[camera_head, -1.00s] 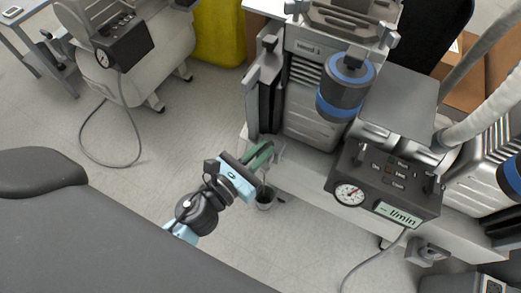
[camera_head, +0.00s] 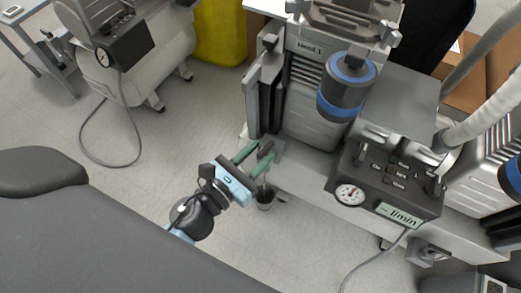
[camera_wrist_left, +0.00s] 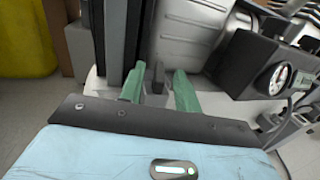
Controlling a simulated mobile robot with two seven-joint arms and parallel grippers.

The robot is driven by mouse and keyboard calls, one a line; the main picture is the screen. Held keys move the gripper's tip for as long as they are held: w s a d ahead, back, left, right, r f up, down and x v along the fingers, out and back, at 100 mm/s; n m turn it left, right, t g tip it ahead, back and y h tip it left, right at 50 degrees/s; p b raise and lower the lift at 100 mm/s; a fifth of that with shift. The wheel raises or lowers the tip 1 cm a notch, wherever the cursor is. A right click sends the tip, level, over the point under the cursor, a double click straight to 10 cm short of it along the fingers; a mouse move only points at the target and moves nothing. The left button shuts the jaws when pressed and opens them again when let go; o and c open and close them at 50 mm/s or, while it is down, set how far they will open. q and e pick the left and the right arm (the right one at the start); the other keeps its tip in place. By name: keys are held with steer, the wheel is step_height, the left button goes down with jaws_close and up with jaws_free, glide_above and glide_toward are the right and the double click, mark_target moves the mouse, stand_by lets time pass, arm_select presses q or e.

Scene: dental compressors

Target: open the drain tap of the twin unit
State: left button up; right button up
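The twin unit (camera_head: 318,132) stands at centre right, with two motor heads, and a gauge box (camera_head: 385,180) on its front. A small dark lever (camera_head: 266,147), seemingly the drain tap, sticks out low at its front left corner. It also shows in the left wrist view as a dark upright piece (camera_wrist_left: 158,76). My left gripper (camera_head: 258,158) reaches in from the lower left with its green fingers apart. In the left wrist view the lever stands between or just beyond the fingertips (camera_wrist_left: 159,82); I cannot tell if they touch it. My right gripper is out of view.
A small dark cup (camera_head: 265,199) stands on the floor below the fingers. Another compressor (camera_head: 150,62) with a trailing hose is at upper left. A yellow bin (camera_head: 219,32) is behind. Floor between the units is clear.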

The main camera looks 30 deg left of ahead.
mark_target(258, 156)
arm_select(q)
steer(key=v, duration=0.5)
steer(key=shift+s+a+b, duration=0.1)
steer(key=shift+s+b, duration=0.25)
steer(key=shift+s, duration=0.05)
steer(key=shift+s+a, duration=0.15)
steer(key=shift+s, duration=0.25)
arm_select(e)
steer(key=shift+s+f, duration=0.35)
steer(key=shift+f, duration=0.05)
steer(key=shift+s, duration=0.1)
